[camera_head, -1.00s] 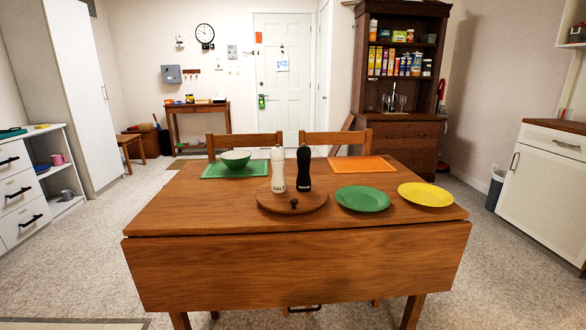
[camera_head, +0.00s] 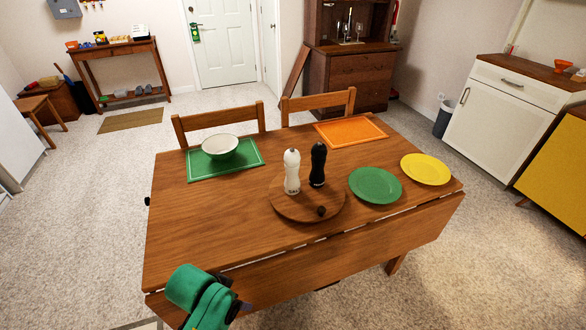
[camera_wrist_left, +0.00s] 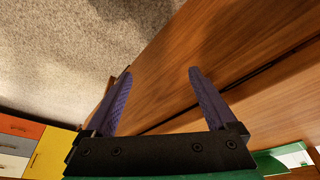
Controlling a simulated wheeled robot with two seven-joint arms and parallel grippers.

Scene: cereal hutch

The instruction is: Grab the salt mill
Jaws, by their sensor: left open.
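The white salt mill (camera_head: 292,173) stands upright on a round wooden board (camera_head: 310,212) on the table, in the head view. The black pepper mill (camera_head: 318,165) stands close to its right. My left arm shows at the lower left of the head view, by the table's front left corner, well away from the salt mill. My left gripper (camera_wrist_left: 160,72) is open and empty in the wrist view, with wood of the table beneath and beside its fingers. The salt mill does not show in the wrist view. My right gripper is not in view.
On the wooden table (camera_head: 215,215) are a green plate (camera_head: 375,186), a yellow plate (camera_head: 426,168), an orange placemat (camera_head: 350,132) and a pale bowl (camera_head: 220,146) on a green placemat (camera_head: 250,158). Two chairs stand behind. The table's left front is bare.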

